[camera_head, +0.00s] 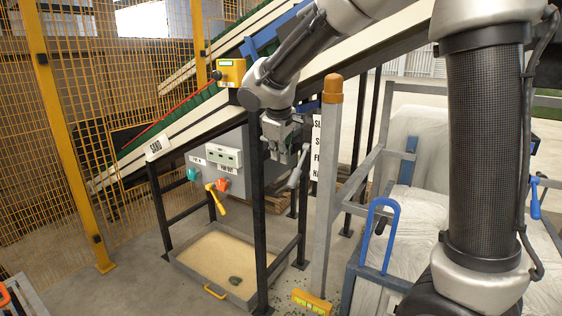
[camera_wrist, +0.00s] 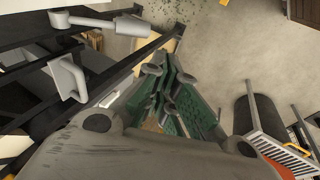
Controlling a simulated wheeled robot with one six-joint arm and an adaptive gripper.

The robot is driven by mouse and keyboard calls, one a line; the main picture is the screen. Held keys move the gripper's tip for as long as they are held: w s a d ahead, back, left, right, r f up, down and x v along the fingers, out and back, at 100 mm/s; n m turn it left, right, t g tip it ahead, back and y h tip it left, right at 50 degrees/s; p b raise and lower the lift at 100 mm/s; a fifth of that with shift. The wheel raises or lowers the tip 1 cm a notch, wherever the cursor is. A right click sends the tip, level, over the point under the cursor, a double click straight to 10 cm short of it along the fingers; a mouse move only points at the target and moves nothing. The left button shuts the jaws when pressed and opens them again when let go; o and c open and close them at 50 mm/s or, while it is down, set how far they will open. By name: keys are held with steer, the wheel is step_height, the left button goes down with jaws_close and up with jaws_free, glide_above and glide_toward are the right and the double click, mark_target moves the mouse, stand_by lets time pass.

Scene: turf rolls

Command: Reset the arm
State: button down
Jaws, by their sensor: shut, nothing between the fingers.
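My gripper (camera_head: 286,147) hangs at the end of my bent arm in the head view, in front of the conveyor frame and above the sand tray. Its jaws are shut with nothing held. In the wrist view my gripper (camera_wrist: 168,75) points away from the camera, its fingers close together, with the grey gripper body filling the bottom. A grey lever handle (camera_head: 298,168) on the frame shows right beside and below the gripper in the head view; I cannot tell the gap between them.
The sloping conveyor (camera_head: 180,130) runs behind my gripper. A grey post (camera_head: 325,200) with an orange cap stands just right. The sand tray (camera_head: 190,266) lies below. A control box with a yellow lever (camera_head: 215,199) is left. A blue-handled cart (camera_head: 381,204) stands right.

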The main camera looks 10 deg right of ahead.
steer(key=s+d+m, duration=0.3)
steer(key=s+d, duration=0.3)
steer(key=s, duration=0.4)
steer(key=s+d+r+m+y, duration=0.1)
steer(key=s+d+m, duration=0.2)
steer(key=s+d, duration=0.3)
steer(key=s+d+r+m, duration=0.1)
steer(key=s+d+m, duration=0.2)
steer(key=s, duration=1.1)
steer(key=d, duration=0.3)
steer(key=shift+d+r, duration=0.2)
steer(key=shift+d, duration=0.2)
steer(key=shift+a, duration=0.1)
